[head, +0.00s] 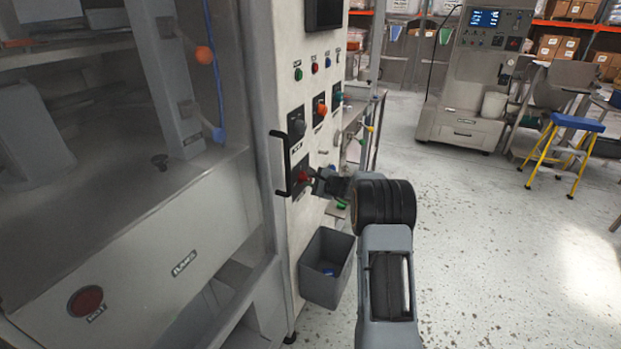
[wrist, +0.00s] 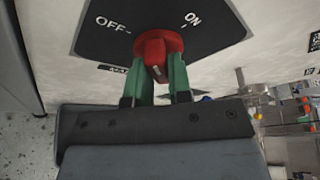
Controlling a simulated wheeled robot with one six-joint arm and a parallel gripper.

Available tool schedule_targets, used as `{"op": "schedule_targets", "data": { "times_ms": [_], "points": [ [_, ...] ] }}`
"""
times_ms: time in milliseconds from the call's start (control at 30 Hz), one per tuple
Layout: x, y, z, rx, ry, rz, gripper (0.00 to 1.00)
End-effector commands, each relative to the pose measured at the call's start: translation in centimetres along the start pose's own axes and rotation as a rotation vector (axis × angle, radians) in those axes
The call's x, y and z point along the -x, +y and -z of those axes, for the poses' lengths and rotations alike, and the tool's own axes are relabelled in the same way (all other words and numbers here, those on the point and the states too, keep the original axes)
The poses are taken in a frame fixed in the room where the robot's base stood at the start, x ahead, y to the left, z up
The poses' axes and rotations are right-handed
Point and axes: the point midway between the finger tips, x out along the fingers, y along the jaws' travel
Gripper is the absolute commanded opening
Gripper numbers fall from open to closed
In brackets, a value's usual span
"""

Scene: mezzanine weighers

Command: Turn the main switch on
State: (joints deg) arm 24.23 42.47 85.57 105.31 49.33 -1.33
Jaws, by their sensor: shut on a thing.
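The main switch is a red rotary knob (head: 303,175) on a dark square plate, low on the front of the pale control panel. In the wrist view the red knob (wrist: 157,46) sits on its black plate (wrist: 222,32), with OFF printed at the upper left and ON at the upper right. My gripper (head: 312,178) reaches the knob from the right. In the wrist view its two green fingers (wrist: 163,72) are shut on the knob, one on each side. A small pale mark shows on the knob between the fingers; which label the knob points to is unclear.
A black door handle (head: 281,165) stands out just left of the switch. Other knobs and coloured buttons (head: 320,106) sit above it. A grey bin (head: 328,268) hangs below. The speckled floor to the right is open, with a blue stool (head: 578,122) farther back.

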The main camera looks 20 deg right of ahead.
Motion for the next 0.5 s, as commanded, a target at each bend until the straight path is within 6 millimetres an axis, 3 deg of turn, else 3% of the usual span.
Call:
{"op": "schedule_targets", "data": {
  "times_ms": [500],
  "points": [
    [0.09,-0.64,-0.14,-0.448,0.000,-0.188,0.00]
  ]
}}
